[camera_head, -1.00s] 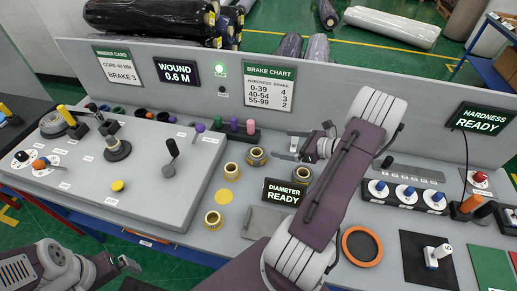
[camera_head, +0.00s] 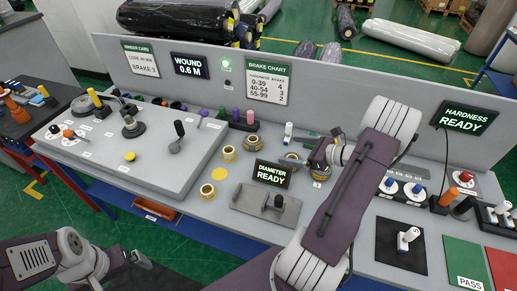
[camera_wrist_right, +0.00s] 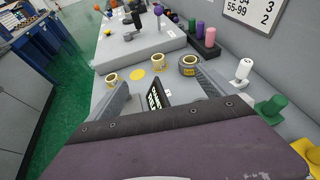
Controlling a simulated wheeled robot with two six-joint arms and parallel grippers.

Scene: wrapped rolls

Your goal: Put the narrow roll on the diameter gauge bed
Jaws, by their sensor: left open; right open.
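Three rolls stand on the bench: a yellow-rimmed roll (camera_head: 207,192) at the front, another (camera_head: 229,153) behind it, and a darker-sided roll (camera_head: 251,142) at the back. I cannot tell for sure which is the narrow one. The diameter gauge bed (camera_head: 244,201) is a grey plate with a black upright part, beside the DIAMETER READY sign (camera_head: 273,173). No roll is on it. My right gripper (camera_head: 300,153) is open and empty above the bench behind the sign; its spread fingers show in the right wrist view (camera_wrist_right: 165,88). My left gripper (camera_head: 143,259) is open, low at the left front.
The grey console (camera_head: 110,165) with levers fills the bench's left. A white peg (camera_head: 288,132) stands near my right gripper. A black mat (camera_head: 401,258) and a green PASS pad (camera_head: 466,262) lie at the right. A low wall (camera_head: 330,88) bounds the back.

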